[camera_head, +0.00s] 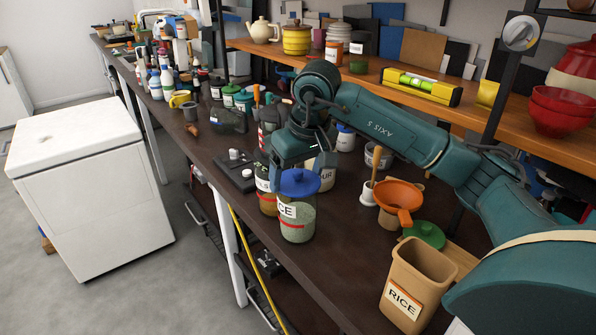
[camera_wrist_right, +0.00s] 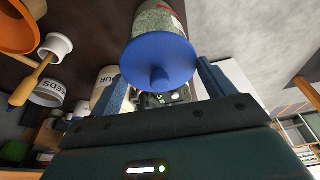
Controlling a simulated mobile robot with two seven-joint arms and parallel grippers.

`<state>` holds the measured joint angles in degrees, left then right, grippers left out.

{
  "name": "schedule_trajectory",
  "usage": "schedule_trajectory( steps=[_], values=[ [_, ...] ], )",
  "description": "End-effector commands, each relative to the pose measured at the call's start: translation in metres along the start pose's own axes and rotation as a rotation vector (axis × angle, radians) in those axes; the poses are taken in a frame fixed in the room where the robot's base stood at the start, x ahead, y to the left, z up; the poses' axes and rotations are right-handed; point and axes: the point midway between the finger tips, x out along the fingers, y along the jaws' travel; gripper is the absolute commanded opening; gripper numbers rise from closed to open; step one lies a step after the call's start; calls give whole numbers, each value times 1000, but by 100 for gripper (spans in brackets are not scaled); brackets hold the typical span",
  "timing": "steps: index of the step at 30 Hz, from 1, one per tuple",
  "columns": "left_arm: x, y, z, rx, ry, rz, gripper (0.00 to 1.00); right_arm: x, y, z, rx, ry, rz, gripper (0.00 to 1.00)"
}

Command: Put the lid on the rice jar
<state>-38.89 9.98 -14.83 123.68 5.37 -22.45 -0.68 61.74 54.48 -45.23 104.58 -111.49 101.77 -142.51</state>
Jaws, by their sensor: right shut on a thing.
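A blue lid with a round knob (camera_head: 300,182) is at the top of a glass jar (camera_head: 297,222) with greenish contents, a red band and a white label whose visible letters read "CE". My right gripper (camera_head: 291,158) is shut on the lid. In the right wrist view the fingers of the gripper (camera_wrist_right: 158,76) are on either side of the lid (camera_wrist_right: 158,66), with the jar (camera_wrist_right: 155,18) beyond it. The lid covers the jar's mouth from view, so I cannot tell whether it is seated. My left gripper is not in view.
A tan container marked RICE (camera_head: 403,283), an orange funnel (camera_head: 399,197) and a green lid (camera_head: 425,234) stand to the right. Amber and flour-labelled jars are close behind. Bottles and tins crowd the bench's far left. Bare bench (camera_head: 335,265) lies in front.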

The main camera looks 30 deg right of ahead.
Motion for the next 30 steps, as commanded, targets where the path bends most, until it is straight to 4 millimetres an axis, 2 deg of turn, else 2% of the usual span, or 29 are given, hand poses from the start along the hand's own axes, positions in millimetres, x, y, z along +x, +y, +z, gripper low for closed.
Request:
schedule_trajectory(
  steps=[16, 17, 18, 23, 30],
  values=[
    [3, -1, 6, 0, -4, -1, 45, 6, 0, 2, 0, 0, 0, 59],
    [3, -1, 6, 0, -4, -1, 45, 6, 0, 2, 0, 0, 0, 83],
    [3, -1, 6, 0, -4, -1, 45, 5, 0, 2, 0, 0, 0, 86],
    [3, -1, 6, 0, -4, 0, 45, 6, 0, 2, 0, 0, 0, 99],
    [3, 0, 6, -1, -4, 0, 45, 6, 0, 2, 0, -1, 0, 100]
  ],
)
